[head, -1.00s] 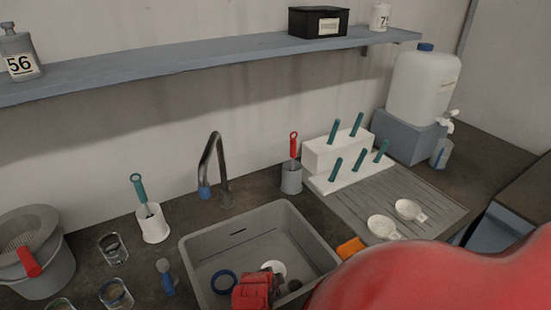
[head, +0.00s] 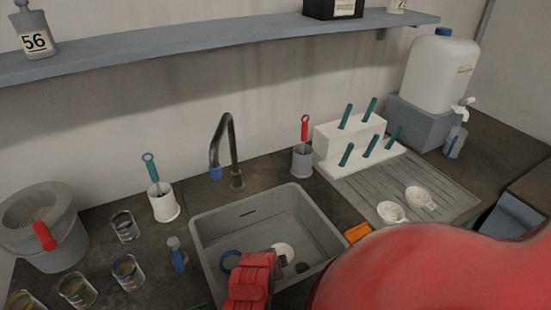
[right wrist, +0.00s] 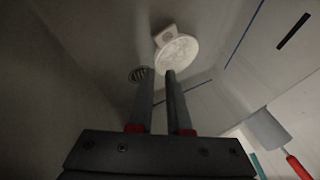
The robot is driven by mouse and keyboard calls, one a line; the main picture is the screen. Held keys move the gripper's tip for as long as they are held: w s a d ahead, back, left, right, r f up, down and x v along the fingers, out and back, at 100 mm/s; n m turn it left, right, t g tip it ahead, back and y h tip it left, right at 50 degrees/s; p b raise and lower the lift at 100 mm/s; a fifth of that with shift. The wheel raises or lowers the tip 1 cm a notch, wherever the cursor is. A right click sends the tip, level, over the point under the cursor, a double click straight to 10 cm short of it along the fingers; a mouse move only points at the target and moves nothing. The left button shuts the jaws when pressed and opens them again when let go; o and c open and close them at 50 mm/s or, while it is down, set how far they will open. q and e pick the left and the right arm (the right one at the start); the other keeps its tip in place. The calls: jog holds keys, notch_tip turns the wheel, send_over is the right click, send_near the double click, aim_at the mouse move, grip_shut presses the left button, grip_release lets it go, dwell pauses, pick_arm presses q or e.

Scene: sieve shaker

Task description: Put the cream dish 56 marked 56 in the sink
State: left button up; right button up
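A round cream dish (head: 283,250) lies on the sink floor beside the drain, partly hidden by my right gripper in the head view. The right wrist view shows it as a pale disc with a tab (right wrist: 178,50); no number is legible on it. The grey sink (head: 325,232) is set in the counter. My right gripper (right wrist: 158,71) reaches down into the sink. Its two fingers stand apart with nothing seen between them, and the dish lies just beyond the tips. In the head view its fingertips are hidden. My left gripper is not in view.
A blue ring (head: 230,260) lies in the sink. Two more cream dishes (head: 390,211) (head: 420,197) sit on the drainboard (head: 455,205). A tap (head: 233,150) stands behind the sink. Glass beakers (head: 128,270) and a bucket (head: 50,235) are at left. A bottle marked 56 (head: 36,42) is on the shelf.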

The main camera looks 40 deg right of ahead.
jog(key=shift+p+v, duration=1.35)
jog(key=shift+v, duration=1.45)
